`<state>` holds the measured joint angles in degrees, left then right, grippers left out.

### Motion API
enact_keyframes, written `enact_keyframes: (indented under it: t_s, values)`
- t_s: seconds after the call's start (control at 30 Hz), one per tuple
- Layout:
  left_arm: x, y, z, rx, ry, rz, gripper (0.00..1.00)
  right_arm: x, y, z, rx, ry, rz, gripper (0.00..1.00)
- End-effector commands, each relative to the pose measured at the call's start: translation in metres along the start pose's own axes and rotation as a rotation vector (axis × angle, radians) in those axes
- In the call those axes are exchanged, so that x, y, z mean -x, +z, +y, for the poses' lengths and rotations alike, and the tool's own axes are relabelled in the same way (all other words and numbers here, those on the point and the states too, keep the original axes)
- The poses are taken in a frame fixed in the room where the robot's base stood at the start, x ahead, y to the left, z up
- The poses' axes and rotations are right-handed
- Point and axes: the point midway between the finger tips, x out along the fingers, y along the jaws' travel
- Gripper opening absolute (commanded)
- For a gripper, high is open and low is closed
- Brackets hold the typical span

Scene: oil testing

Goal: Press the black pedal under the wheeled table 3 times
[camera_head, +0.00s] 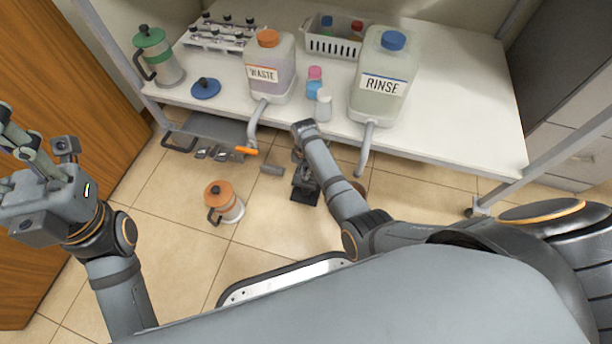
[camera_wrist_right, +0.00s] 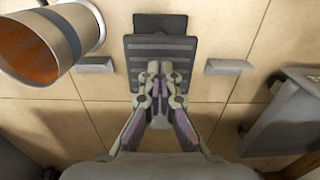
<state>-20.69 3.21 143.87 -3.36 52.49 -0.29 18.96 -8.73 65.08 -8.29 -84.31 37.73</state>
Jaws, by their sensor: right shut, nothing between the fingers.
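The black pedal (camera_head: 303,197) lies on the tiled floor near the front edge of the wheeled table (camera_head: 437,143). In the right wrist view the pedal (camera_wrist_right: 158,24) has a ridged top and sits between two short grey bars. My right gripper (camera_head: 306,184) points down at it, shut and empty. In the right wrist view the closed fingertips (camera_wrist_right: 160,68) overlap the ridged part of the pedal; I cannot tell whether they touch it. My left gripper (camera_head: 22,152) is raised at the far left, away from the pedal, and its opening is unclear.
WASTE (camera_head: 270,83) and RINSE (camera_head: 376,100) jugs stand on the table with spouts hanging over its edge. An orange-lidded jug (camera_head: 224,204) stands on the floor to the left. A low tray (camera_head: 214,126) sits under the table.

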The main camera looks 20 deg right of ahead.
Motion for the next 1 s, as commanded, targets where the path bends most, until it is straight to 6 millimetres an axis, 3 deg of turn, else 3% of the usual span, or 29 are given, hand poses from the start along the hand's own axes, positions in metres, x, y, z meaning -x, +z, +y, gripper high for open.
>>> enact_keyframes:
  t_s: [0.53, 1.0]
  values:
    - [0.001, 0.0, 0.001, 0.002, 0.008, 0.001, 0.4, -0.001, 0.0, 0.0, 0.0, 0.0, 0.0, 0.0]
    - [0.012, 0.001, 0.003, 0.002, 0.008, 0.0, 0.4, -0.022, 0.0, 0.0, 0.0, 0.0, 0.0, 0.0]
